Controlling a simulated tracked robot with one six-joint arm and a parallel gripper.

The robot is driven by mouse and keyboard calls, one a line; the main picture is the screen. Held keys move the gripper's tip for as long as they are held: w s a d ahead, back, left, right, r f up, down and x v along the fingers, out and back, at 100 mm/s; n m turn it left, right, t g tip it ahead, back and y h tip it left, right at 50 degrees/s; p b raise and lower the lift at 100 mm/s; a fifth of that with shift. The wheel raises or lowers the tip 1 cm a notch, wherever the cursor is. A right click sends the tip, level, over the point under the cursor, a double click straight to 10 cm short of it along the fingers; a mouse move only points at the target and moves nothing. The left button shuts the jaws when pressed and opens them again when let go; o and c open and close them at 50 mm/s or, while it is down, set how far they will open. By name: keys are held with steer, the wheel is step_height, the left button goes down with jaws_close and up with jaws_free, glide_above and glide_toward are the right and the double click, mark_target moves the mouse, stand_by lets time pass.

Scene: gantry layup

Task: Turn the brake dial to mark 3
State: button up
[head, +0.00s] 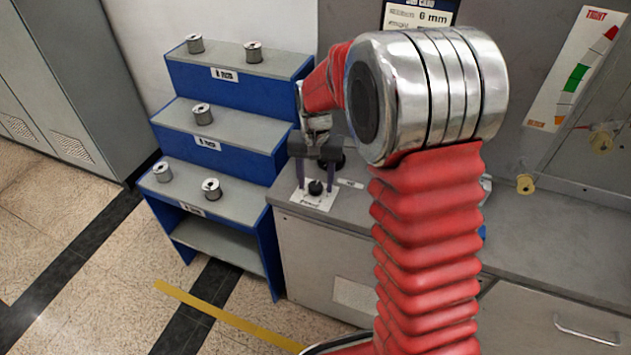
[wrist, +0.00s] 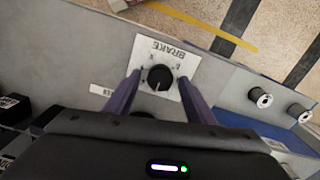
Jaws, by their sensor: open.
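The brake dial (wrist: 160,78) is a round black knob with a pale pointer line, on a white plate (wrist: 186,56) lettered BRAKE that appears upside down in the wrist view. The plate's small marks are too small to read. In the head view the dial (head: 316,187) sits on the grey bench top. My gripper (wrist: 160,84) is open, with one purple finger on each side of the dial. A gap shows between the knob and each finger in the wrist view. My gripper also shows in the head view (head: 318,183), pointing down over the plate.
A blue stepped rack (head: 228,93) with several metal spools stands left of the bench (head: 330,262). A tension gauge board (head: 578,75) and yellowish rollers (head: 525,184) are at the right. A 6 mm sign (head: 418,17) is behind my arm. A small label (wrist: 101,90) lies beside the plate.

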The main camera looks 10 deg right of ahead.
mark_target(315, 183)
step_height(315, 183, up, 13)
steer(key=shift+r, duration=0.2)
stand_by(0.4)
steer(key=shift+w, duration=0.1)
stand_by(0.3)
steer(key=s+r+n+t, duration=0.2)
steer(key=s, duration=1.1)
steer(key=s+r+n+t, duration=0.2)
steer(key=s+n+t, duration=0.1)
steer(key=s, duration=1)
steer(key=shift+s+t, duration=0.2)
steer(key=shift+t, duration=0.1)
steer(key=shift+r, duration=0.1)
